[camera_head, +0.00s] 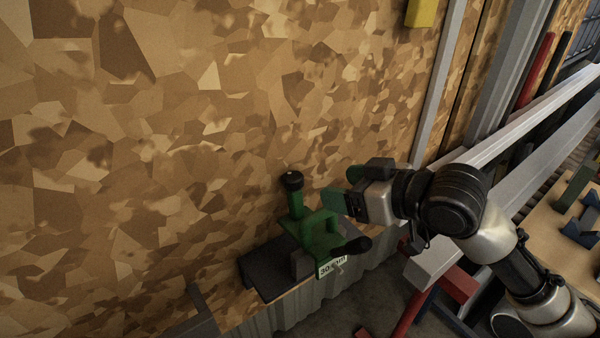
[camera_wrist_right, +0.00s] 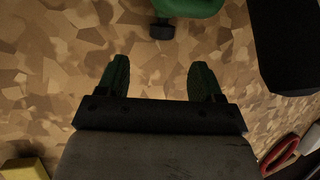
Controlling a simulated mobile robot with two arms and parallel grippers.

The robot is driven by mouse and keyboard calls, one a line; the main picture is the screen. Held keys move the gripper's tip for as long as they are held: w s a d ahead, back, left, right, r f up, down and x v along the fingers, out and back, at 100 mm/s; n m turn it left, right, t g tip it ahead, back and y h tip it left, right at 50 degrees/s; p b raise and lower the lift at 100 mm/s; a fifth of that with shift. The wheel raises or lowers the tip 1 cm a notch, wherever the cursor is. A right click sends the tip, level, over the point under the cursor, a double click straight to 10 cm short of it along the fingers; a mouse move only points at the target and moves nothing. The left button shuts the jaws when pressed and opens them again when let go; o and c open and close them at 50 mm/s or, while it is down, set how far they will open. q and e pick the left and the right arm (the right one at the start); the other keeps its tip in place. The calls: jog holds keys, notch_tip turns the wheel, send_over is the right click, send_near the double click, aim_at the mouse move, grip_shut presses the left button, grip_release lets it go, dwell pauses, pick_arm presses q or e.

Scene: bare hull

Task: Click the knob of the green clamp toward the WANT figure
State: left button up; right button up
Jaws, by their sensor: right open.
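The green clamp (camera_head: 318,236) stands on a dark plate (camera_head: 262,270) against the mottled brown wall. It has a black knob (camera_head: 292,181) on its upright post and a black-ended handle (camera_head: 358,246) at its lower right. A white label (camera_head: 331,266) on its front seems to begin with "30"; the rest is too small to read surely. My right gripper (camera_head: 345,201) is open and empty, just right of the upright post. In the right wrist view, my open right gripper (camera_wrist_right: 160,76) shows two green fingers. Part of the green clamp (camera_wrist_right: 188,8) and a black knob (camera_wrist_right: 162,31) lie beyond them. My left gripper is out of view.
The mottled wall (camera_head: 150,150) fills the left. A yellow block (camera_head: 421,12) is on it at the top. Grey beams (camera_head: 530,125) and red and blue pieces (camera_head: 455,285) lie to the right, near my right arm. A wooden surface (camera_head: 570,205) holds several parts.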

aim_at(302, 183)
jog(key=x, duration=0.2)
jog(key=p+x, duration=0.1)
jog(key=x, duration=0.1)
jog(key=shift+s+a+r, duration=0.15)
jog(key=shift+s+a, duration=0.05)
jog(key=shift+a, duration=0.1)
jog(key=p+x, duration=0.1)
jog(key=x, duration=0.3)
jog(key=shift+w, duration=0.3)
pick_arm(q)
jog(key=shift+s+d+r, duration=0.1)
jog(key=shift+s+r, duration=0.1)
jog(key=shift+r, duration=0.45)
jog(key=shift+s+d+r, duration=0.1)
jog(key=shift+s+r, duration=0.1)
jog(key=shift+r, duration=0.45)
pick_arm(e)
jog(key=shift+w+a+f, duration=0.15)
jog(key=shift+a+f, duration=0.1)
jog(key=shift+f, duration=0.15)
jog(key=c, duration=0.9)
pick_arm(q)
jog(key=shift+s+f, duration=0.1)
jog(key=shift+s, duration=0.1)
pick_arm(e)
jog(key=shift+c, duration=0.2)
